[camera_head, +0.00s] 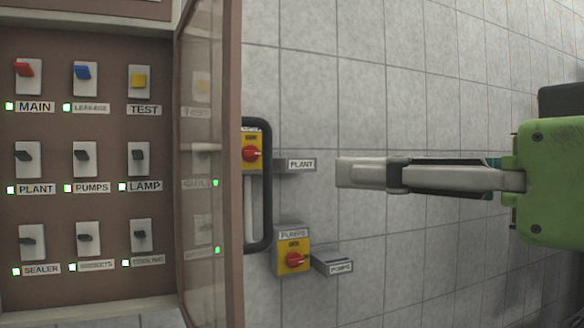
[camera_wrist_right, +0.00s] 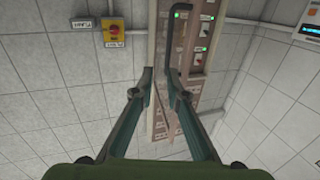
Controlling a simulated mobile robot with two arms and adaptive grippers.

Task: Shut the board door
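The board door (camera_head: 232,290) is a clear panel in a brown frame. In the head view it stands open, seen nearly edge-on, at the right side of the board (camera_head: 60,130). Its dark bar handle (camera_head: 266,185) sticks out to the right; the handle also shows in the right wrist view (camera_wrist_right: 173,45). My right gripper (camera_head: 345,172) comes in from the right, pointing left, with its fingertips to the right of the handle and apart from it. In the right wrist view its two fingers (camera_wrist_right: 161,75) are spread and nothing is between them. My left gripper is not in view.
Inside the board are several labelled switches with small green lights. A PLANT label (camera_head: 300,165) lies between handle and gripper. Tiled wall (camera_head: 400,60) surrounds my right gripper.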

